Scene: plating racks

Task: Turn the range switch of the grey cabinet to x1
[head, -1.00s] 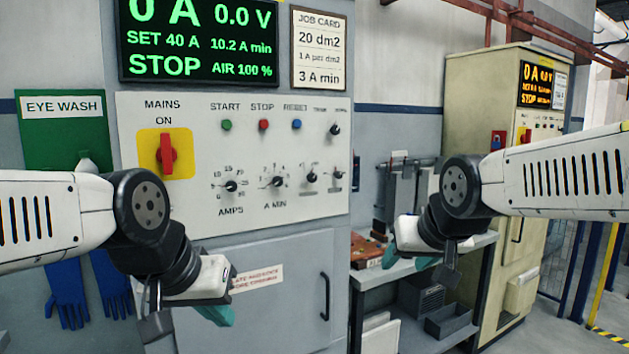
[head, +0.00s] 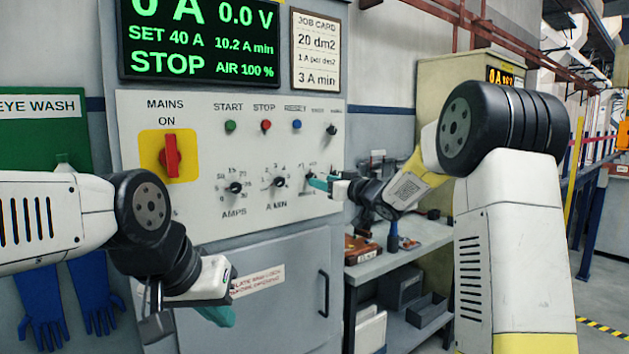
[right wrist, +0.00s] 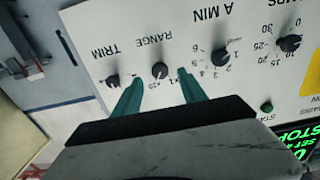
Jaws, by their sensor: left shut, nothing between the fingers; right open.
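The grey cabinet (head: 128,232) fills the left and middle of the head view. Its range switch is a small black knob (head: 310,177) at the right of the lower row. It also shows in the upside-down right wrist view as the knob (right wrist: 159,70) by the word RANGE, with small x1 and x10 marks; its setting is too small to tell. My right gripper (head: 318,182) is open at the panel, its teal fingertips (right wrist: 160,77) on either side of the switch; contact cannot be told. My left gripper (head: 218,315) is shut and empty, low before the cabinet door.
The TRIM knob (right wrist: 112,81) is close beside one right finger, and the A MIN knob (right wrist: 219,56) lies on the other side. The red MAINS switch (head: 171,156) is further left. A bench (head: 425,237) with tools stands right of the cabinet.

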